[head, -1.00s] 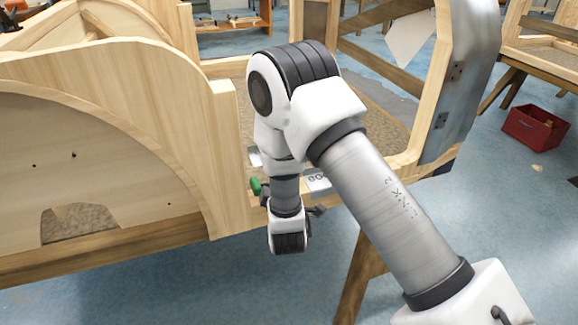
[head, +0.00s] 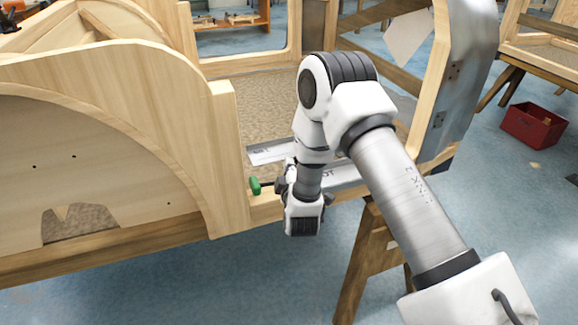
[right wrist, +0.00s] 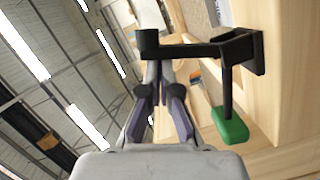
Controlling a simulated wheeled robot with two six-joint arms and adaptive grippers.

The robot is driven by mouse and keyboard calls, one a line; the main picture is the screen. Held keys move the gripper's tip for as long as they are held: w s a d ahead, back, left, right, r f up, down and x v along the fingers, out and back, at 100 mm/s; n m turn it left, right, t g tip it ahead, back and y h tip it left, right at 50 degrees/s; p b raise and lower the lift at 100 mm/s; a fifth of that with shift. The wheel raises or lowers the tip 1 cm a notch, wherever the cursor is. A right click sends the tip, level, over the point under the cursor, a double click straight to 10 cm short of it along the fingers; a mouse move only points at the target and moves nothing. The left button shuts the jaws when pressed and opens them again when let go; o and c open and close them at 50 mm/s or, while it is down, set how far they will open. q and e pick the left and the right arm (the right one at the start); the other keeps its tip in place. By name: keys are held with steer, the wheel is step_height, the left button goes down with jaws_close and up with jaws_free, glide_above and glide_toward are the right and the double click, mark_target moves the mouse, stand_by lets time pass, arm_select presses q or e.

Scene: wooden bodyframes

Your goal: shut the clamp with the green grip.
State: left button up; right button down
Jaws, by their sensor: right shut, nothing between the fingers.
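The green grip (head: 255,186) of the clamp shows at the front edge of the wooden frame in the head view, just left of my right wrist. In the right wrist view the clamp (right wrist: 195,51) is a black bar reaching left from a bracket on the wood, with the green grip (right wrist: 230,126) hanging at lower right. My right gripper (right wrist: 160,78) is shut and empty, its fingertips close to the bar and left of the grip; I cannot tell whether they touch the bar. In the head view my right gripper (head: 284,186) is mostly hidden by its wrist. My left gripper is out of view.
A curved wooden panel (head: 110,140) rises left of the grip. Lettered metal strips (head: 343,176) lie along the frame's edge behind my right arm. A trestle leg (head: 352,275) stands below. A red box (head: 533,126) sits on the floor at right. The floor in front is open.

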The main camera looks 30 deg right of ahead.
steer(key=shift+s+d+m, duration=0.1)
steer(key=shift+d+m, duration=0.2)
steer(key=shift+m, duration=0.1)
steer(key=shift+s+d+m+y+p, duration=0.15)
steer(key=shift+d+m+y+p, duration=0.3)
steer(key=shift+d+m, duration=0.35)
steer(key=m, duration=0.1)
steer(key=d+m, duration=0.1)
steer(key=f+m+y, duration=0.1)
steer(key=shift+s+d+g, duration=0.25)
steer(key=shift+d+g, duration=0.05)
steer(key=shift+d, duration=0.05)
steer(key=shift+s+d+f+m+y, duration=0.15)
steer(key=shift+d+f+m+y, duration=0.4)
steer(key=shift+m, duration=0.65)
steer(key=shift+s+d+f+m+y+b, duration=0.1)
steer(key=shift+d+f+m+y+b, duration=0.15)
steer(key=shift+f+m, duration=0.3)
steer(key=shift+d+f+m+y+b, duration=0.15)
steer(key=shift+d+f+m, duration=0.2)
steer(key=shift+m, duration=0.3)
steer(key=shift+s+f, duration=0.1)
steer(key=shift+f, duration=0.15)
steer(key=shift+d+f, duration=0.15)
steer(key=shift+f, duration=0.05)
steer(key=shift+r, duration=0.1)
